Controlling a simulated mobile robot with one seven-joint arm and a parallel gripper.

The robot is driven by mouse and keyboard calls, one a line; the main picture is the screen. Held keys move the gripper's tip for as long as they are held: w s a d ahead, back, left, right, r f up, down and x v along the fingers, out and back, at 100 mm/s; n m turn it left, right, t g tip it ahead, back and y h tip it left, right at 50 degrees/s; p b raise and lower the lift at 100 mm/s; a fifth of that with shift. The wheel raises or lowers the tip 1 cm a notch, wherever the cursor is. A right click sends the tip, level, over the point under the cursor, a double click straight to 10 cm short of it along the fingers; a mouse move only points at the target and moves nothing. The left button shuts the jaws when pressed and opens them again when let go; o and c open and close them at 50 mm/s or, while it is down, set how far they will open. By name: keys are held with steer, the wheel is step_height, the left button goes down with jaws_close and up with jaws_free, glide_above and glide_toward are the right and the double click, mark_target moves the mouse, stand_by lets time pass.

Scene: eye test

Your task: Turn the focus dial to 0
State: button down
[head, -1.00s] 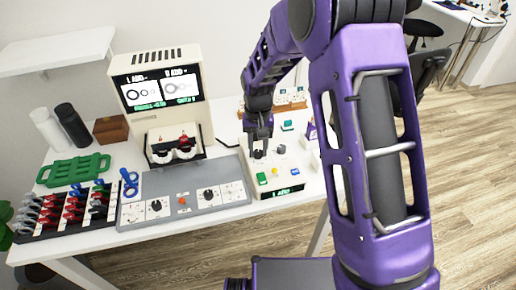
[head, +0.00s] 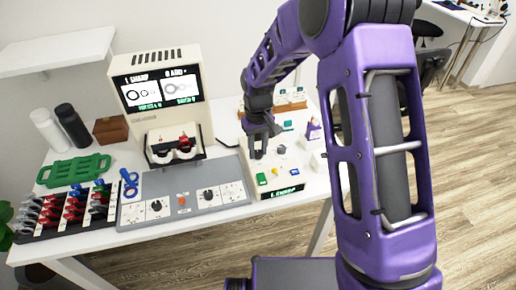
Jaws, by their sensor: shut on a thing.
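The white control box (head: 312,178) stands at the right end of the table. My gripper (head: 258,152) points down over its left rear part, with its fingers shut on a dark dial there. The fingers hide most of that dial, and no dial label or number is readable. A grey knob (head: 281,149) sits to the right of the fingers, apart from them. A small green-lit display (head: 286,191) is on the box's front. The tester's screen (head: 160,88) shows two panels with dark rings; the left heading looks like "SHARP", the right one "ADD".
A yellow button (head: 274,170) and a green button (head: 261,179) lie in front of the fingers. A grey panel with dials (head: 183,194) is to the left. The beige tester (head: 175,110) with a lens frame stands behind. A rack (head: 62,210) is far left.

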mark_target(258, 152)
steer(key=c, duration=0.6)
jaws_free()
steer(key=shift+r, duration=0.1)
step_height(258, 152, up, 17)
steer(key=shift+r+p, duration=0.15)
steer(key=shift+p, duration=0.55)
